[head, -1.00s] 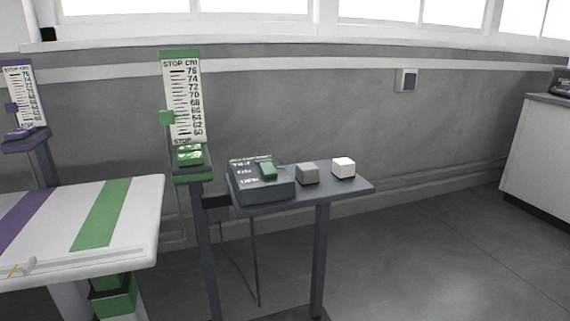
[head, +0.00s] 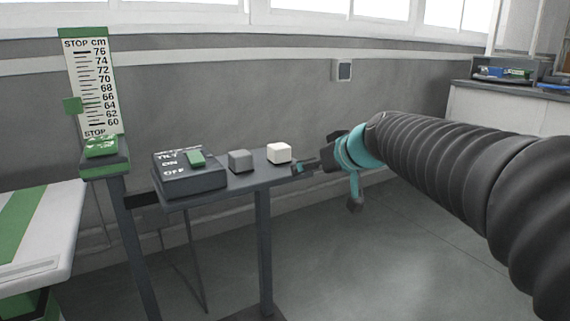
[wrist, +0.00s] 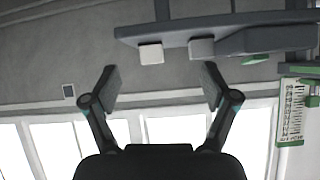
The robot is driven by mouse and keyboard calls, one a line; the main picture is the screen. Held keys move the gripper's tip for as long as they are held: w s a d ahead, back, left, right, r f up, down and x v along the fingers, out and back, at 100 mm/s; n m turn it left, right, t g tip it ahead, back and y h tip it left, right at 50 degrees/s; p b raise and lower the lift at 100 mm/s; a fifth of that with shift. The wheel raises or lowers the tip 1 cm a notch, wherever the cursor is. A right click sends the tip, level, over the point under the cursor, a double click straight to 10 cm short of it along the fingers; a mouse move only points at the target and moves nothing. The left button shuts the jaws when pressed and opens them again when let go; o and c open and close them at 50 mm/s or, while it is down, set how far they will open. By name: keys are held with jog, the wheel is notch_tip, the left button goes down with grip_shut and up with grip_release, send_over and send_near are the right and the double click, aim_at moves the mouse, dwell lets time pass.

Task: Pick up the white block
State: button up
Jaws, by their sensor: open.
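The white block (head: 279,152) sits on the right end of a small dark shelf (head: 222,191) in the head view. A grey block (head: 240,160) stands just left of it. In the wrist view, upside down, the white block (wrist: 151,54) shows beyond and between the two spread fingers of my gripper (wrist: 161,82), nearer the left finger. The grey block (wrist: 201,47) lies beyond the right finger. The jaws are open and empty.
A dark control box (head: 188,176) with a green switch stands on the shelf left of the blocks. A green-and-white scale post (head: 93,88) and a white table (head: 40,230) stand farther left. A counter (head: 505,108) is at the back right. Floor right of the shelf is clear.

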jog(key=n+t+y+b, duration=0.1)
send_near(284, 153)
jog(key=x, duration=0.6)
jog(key=shift+w+a+r+p, duration=0.15)
jog(key=shift+a+p, duration=0.2)
jog(key=shift+p+x, duration=0.65)
jog(key=shift+x, duration=2.6)
jog(key=shift+d, duration=0.2)
grip_shut()
